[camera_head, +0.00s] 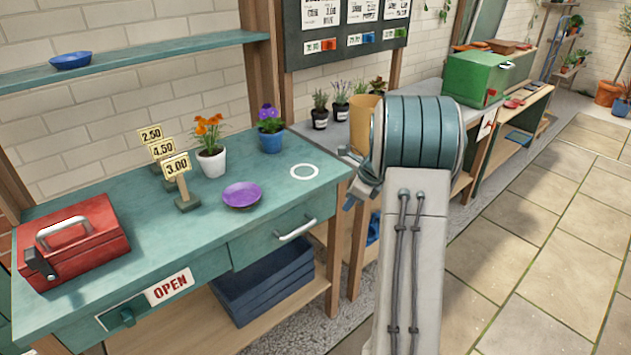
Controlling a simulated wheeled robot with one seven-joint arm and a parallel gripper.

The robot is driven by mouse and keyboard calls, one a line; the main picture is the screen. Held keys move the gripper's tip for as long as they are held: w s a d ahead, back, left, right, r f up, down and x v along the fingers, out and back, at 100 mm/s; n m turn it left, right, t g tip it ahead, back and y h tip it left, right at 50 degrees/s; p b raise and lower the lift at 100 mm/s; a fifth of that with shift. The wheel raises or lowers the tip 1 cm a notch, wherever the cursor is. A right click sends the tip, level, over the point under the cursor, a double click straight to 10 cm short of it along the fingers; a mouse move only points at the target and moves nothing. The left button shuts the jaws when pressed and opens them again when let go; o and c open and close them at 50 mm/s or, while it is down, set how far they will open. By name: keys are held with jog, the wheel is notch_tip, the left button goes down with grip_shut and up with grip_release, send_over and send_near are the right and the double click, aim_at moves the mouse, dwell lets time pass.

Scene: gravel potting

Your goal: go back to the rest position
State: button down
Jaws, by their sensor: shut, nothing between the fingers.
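My arm rises at the right of centre in the head view, with a thick teal and grey joint. My gripper (350,197) shows only in part, at the left of this joint and near the right end of the teal bench (110,215). It is shut and holds nothing. The rest of it is hidden behind my arm.
The bench bears a red toolbox (75,240), price signs (176,167), an orange-flowered pot (211,160), a purple saucer (241,195) and a blue pot (271,140). A yellow container (361,120) and a green box (475,80) stand behind my arm. The paved floor (530,245) at right is clear.

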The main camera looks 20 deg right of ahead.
jog(key=s+a+r+n+h+p, duration=0.1)
jog(key=s+a+r+n+p, duration=0.1)
jog(key=s+a+r+n, duration=0.95)
jog(key=s+a+r+n+h+p, duration=0.1)
jog(key=s+a+n, duration=0.2)
jog(key=s+n, duration=0.4)
jog(key=s+a+r+n+h+p, duration=0.1)
jog(key=s+a+n, duration=0.3)
jog(key=s+n, duration=0.4)
jog(key=shift+s+a+r+p, duration=0.15)
jog(key=shift+s+r+p, duration=0.25)
jog(key=shift+s, duration=0.45)
